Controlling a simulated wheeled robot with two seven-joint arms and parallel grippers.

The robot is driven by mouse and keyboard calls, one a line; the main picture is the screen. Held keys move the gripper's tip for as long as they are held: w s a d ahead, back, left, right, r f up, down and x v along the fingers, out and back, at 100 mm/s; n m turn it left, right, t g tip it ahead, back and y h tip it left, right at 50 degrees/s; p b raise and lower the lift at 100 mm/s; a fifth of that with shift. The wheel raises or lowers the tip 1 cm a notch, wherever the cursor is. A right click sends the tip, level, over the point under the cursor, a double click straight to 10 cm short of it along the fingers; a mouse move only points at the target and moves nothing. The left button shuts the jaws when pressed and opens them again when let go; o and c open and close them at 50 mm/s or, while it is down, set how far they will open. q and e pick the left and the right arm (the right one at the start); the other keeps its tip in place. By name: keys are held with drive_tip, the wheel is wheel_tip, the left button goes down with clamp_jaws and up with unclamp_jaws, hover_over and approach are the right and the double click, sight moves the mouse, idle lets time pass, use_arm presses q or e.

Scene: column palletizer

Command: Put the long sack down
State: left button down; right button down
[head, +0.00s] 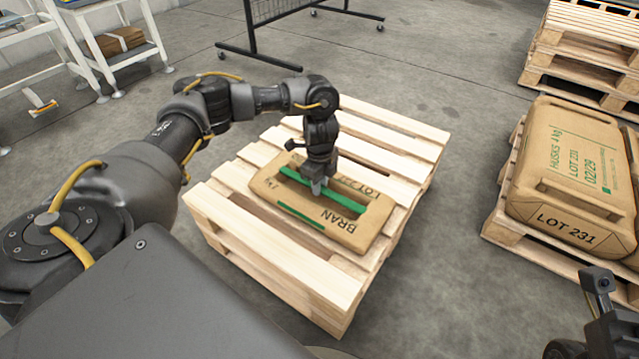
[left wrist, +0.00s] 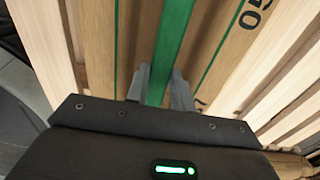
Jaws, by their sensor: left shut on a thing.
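The long sack (head: 360,232) is a brown bag marked BRAN with a green carrying strap (head: 346,202). It lies flat and level over the middle of the light wooden pallet (head: 270,262), set slightly askew to the slats. I cannot tell whether its underside fully touches the slats. My left gripper (head: 317,188) points down and is shut on the strap. In the left wrist view the gripper's fingers (left wrist: 160,88) sit either side of the green strap (left wrist: 172,45), with the sack (left wrist: 208,45) below. Only part of my right wrist shows at the lower right of the head view; its fingertips are hidden.
Another pallet (head: 492,231) on the right carries large sacks, one (head: 567,165) marked HUSKS. Stacked empty pallets (head: 570,55) stand at the back right. A black wheeled rack (head: 250,40) and a white workbench (head: 95,55) stand behind. The floor around the front pallet is clear.

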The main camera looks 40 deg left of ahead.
use_arm(q)
drive_tip(key=shift+w+r, duration=0.1)
drive_tip(key=shift+r, duration=0.1)
drive_tip(key=c, duration=1.6)
unclamp_jaws()
drive_tip(key=shift+f, duration=0.2)
drive_tip(key=o, duration=0.4)
drive_tip(key=shift+r, duration=0.1)
